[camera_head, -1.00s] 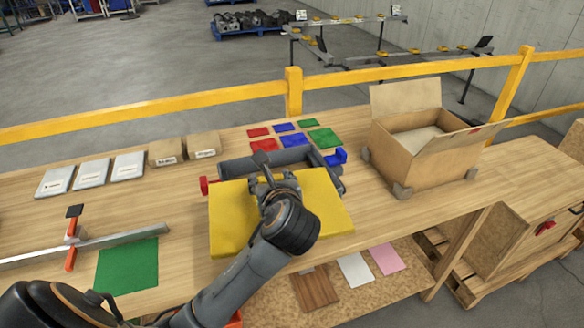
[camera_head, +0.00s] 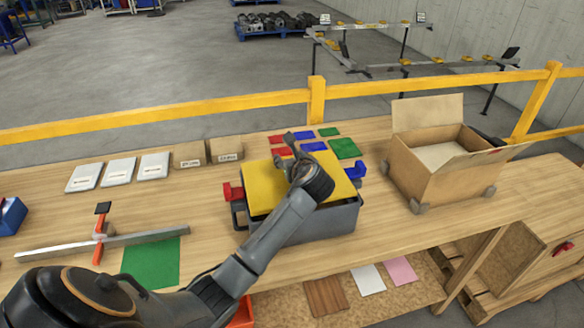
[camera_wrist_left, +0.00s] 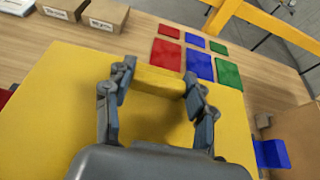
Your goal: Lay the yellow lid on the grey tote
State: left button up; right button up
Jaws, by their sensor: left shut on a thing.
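The yellow lid (camera_head: 264,184) is over the open top of the grey tote (camera_head: 325,222), roughly lined up with it. In the head view I cannot tell whether it rests fully on the rim. My left gripper (camera_wrist_left: 160,78) is shut on the yellow raised grip (camera_wrist_left: 158,84) in the middle of the lid. In the head view my left gripper (camera_head: 294,150) partly hides the lid. The tote has a red piece (camera_head: 233,191) on its left end and a blue piece (camera_head: 356,171) on its right end. My right gripper is not in view.
An open cardboard box (camera_head: 437,170) stands to the right of the tote. Red, blue and green squares (camera_head: 313,146) lie behind it. Small cartons (camera_head: 190,155) and white packs (camera_head: 118,171) are at the back left. A green mat (camera_head: 152,262) and a bar clamp (camera_head: 100,240) lie left.

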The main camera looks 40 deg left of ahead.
pick_arm(q)
jog(key=shift+w+a+f, duration=0.1)
jog(key=shift+w+f, duration=0.35)
jog(key=shift+w+a+f+p, duration=0.15)
jog(key=shift+f+p, duration=0.2)
jog(key=shift+f, duration=1.4)
jog(key=shift+f, duration=0.15)
jog(key=o, duration=1.4)
jog(key=v, duration=1.2)
jog(key=shift+b, duration=0.4)
